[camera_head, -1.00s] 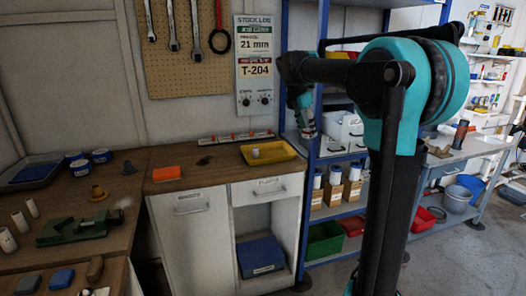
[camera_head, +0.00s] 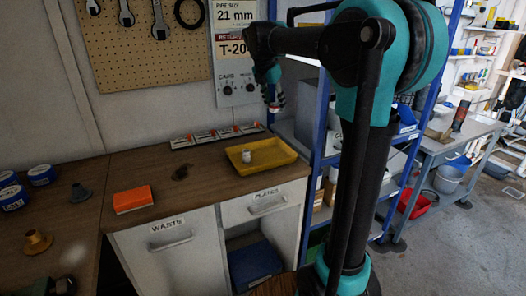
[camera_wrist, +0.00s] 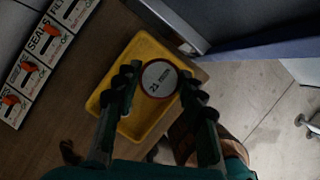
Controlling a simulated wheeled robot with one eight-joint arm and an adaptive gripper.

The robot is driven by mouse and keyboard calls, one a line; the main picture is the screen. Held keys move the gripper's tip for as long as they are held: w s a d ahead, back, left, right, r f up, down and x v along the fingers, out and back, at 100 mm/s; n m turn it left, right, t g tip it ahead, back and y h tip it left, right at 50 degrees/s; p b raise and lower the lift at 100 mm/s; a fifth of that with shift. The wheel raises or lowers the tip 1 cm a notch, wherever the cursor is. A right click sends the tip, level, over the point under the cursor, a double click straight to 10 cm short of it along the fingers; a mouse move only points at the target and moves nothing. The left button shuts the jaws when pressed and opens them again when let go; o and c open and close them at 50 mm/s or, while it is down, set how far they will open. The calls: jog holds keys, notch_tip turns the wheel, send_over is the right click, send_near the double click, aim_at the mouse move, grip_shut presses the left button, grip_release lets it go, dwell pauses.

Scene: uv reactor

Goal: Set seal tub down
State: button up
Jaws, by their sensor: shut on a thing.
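The seal tub (camera_wrist: 160,78), round with a white marked lid and a reddish rim, sits between the fingers of my gripper (camera_wrist: 157,88) in the wrist view. My gripper is shut on it. In the head view my gripper (camera_head: 273,92) hangs above the counter (camera_head: 205,190), right of the yellow tray (camera_head: 234,163), and the tub is too small there to make out clearly. In the wrist view the yellow tray (camera_wrist: 135,126) shows below the tub. The tub looks held above it; the gap is hard to judge.
The blue shelf frame (camera_head: 318,130) stands close on the right. Bare wood lies left of the tray.

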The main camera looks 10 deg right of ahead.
aim_at(276, 154)
notch_tip(276, 154, down, 19)
jog(key=shift+r, duration=0.15)
dwell(0.4)
jog(key=o, duration=1)
jog(key=v, duration=1.2)
jog(key=s+d+f+m+y, duration=0.1)
jog(key=s+d+f+m, duration=0.2)
jog(key=s+f+m, duration=0.8)
jog(key=s+d+f+m+t+y, duration=0.1)
jog(key=s+d+f+m, duration=0.3)
jog(key=s+f+m, duration=0.7)
jog(key=s+m+y, duration=0.1)
jog(key=s+m, duration=0.4)
jog(key=shift+s+f, duration=0.15)
jog(key=shift+f, duration=0.1)
